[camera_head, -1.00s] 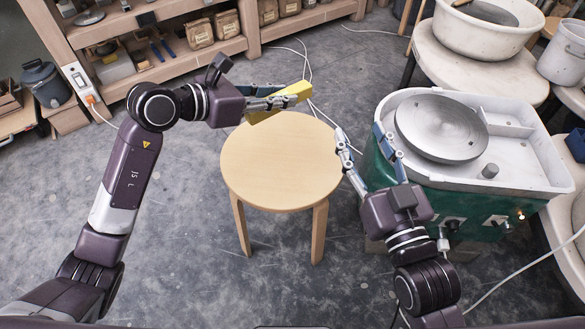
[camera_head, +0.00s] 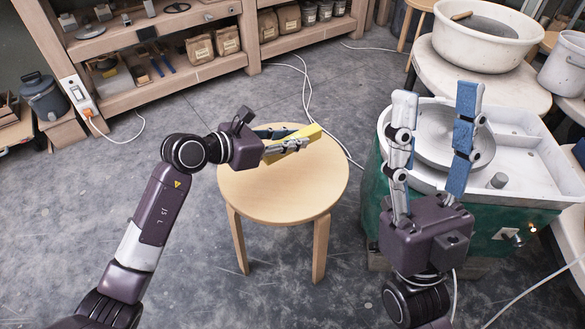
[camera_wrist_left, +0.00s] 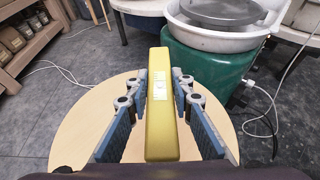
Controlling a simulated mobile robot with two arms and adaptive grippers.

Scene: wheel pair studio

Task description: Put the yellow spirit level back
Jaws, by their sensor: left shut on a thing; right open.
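The yellow spirit level (camera_head: 309,132) is held by my left gripper (camera_head: 290,140) above the round wooden stool. In the left wrist view the level (camera_wrist_left: 161,110) lies lengthwise between the two blue-padded fingers, with a pale label or vial window on its top. The fingers partly hide it in the head view. My right gripper (camera_head: 432,130) is open and empty, its fingers pointing up in front of the pottery wheel.
The stool (camera_head: 285,195) has a bare top. The pottery wheel (camera_head: 530,160) with its white basin and green body stands at the right. Wooden shelves (camera_head: 160,85) with bags and tools line the back. White cables (camera_head: 307,90) cross the floor behind the stool.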

